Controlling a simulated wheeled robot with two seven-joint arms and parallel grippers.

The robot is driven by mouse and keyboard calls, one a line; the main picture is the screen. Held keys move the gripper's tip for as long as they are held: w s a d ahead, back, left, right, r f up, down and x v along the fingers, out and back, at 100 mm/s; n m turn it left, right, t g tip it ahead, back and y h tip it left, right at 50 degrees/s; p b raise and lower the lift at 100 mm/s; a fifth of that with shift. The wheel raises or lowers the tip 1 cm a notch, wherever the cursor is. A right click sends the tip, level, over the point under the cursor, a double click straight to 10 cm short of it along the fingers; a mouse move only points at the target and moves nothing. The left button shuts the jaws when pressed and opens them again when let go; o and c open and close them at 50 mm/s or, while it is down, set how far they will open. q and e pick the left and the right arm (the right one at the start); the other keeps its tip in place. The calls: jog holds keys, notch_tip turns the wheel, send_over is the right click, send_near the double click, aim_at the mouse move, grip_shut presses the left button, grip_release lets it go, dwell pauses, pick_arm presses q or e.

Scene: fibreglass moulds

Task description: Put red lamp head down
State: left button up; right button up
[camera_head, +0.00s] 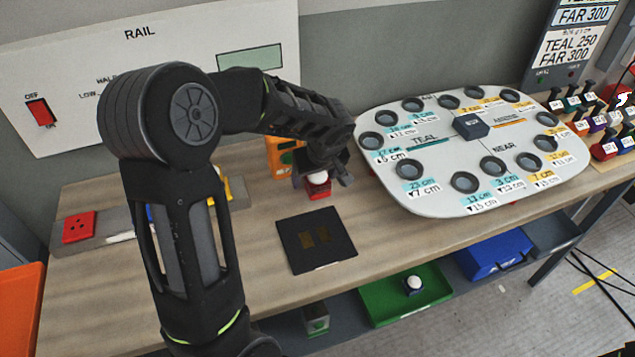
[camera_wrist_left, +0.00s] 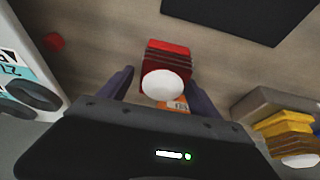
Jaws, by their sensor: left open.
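The red lamp head (camera_head: 318,186) has a red ribbed body and a round white face. It stands on the wooden table (camera_head: 385,235), just behind the black square mat. In the left wrist view the lamp head (camera_wrist_left: 167,72) shows its white face towards the camera, between the two fingers. My left gripper (camera_head: 322,178) is open above the lamp head, one finger on each side. In the left wrist view the gripper (camera_wrist_left: 160,88) shows gaps between the fingers and the red body.
A black square mat (camera_head: 316,240) lies in front. A white oval board (camera_head: 440,160) with round holes stands at the right. An orange box (camera_head: 284,157) is close behind the gripper. A green tray (camera_head: 405,295) and blue box (camera_head: 495,253) sit on the lower shelf.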

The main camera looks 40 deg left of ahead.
pick_arm(q)
jog(key=shift+c, duration=0.4)
grip_shut()
jog(key=shift+r, duration=0.1)
notch_tip(320, 180, up, 10)
jog(key=shift+f+b, duration=0.1)
jog(key=shift+b, duration=0.6)
dwell(0.4)
